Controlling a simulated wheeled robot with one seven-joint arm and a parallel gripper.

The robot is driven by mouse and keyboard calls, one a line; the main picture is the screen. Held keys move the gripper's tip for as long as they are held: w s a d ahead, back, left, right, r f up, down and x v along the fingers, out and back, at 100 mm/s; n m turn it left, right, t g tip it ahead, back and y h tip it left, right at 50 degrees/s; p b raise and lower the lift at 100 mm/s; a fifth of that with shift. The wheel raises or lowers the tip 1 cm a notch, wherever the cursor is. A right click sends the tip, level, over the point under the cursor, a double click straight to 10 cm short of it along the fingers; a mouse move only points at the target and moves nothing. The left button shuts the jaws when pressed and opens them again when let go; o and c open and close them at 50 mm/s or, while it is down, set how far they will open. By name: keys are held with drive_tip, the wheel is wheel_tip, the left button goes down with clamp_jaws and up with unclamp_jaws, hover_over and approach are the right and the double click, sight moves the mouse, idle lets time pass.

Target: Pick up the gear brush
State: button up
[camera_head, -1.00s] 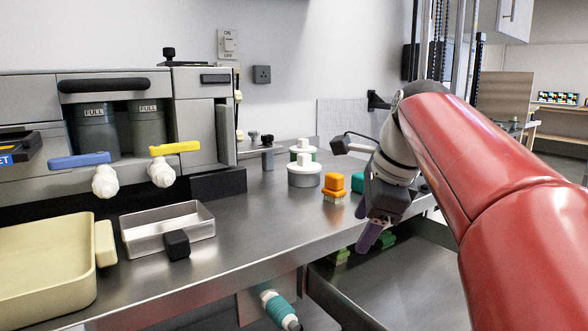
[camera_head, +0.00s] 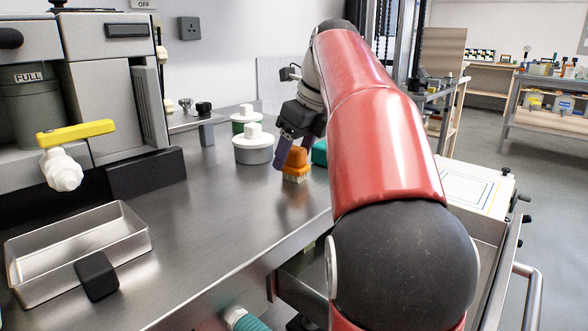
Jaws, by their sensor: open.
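A small brush with an orange block handle and pale bristles (camera_head: 297,174), which looks like the gear brush, stands bristles down on the steel counter (camera_head: 205,215). My gripper (camera_head: 282,158) points down with its purple finger just left of the orange handle and overlapping it in the picture. It is open. I cannot tell whether it touches the brush or stands nearer the camera. The arm hides the counter to the right of the brush.
A teal object (camera_head: 320,152) is close to the right of the brush, partly behind my arm. White-lidded round pots (camera_head: 253,150) stand behind to the left. A steel tray (camera_head: 75,245) sits front left. The counter between is clear.

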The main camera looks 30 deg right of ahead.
drive_tip(key=shift+x, duration=0.8)
drive_tip(key=shift+c, duration=0.3)
drive_tip(key=c, duration=1)
drive_tip(key=shift+c, duration=0.2)
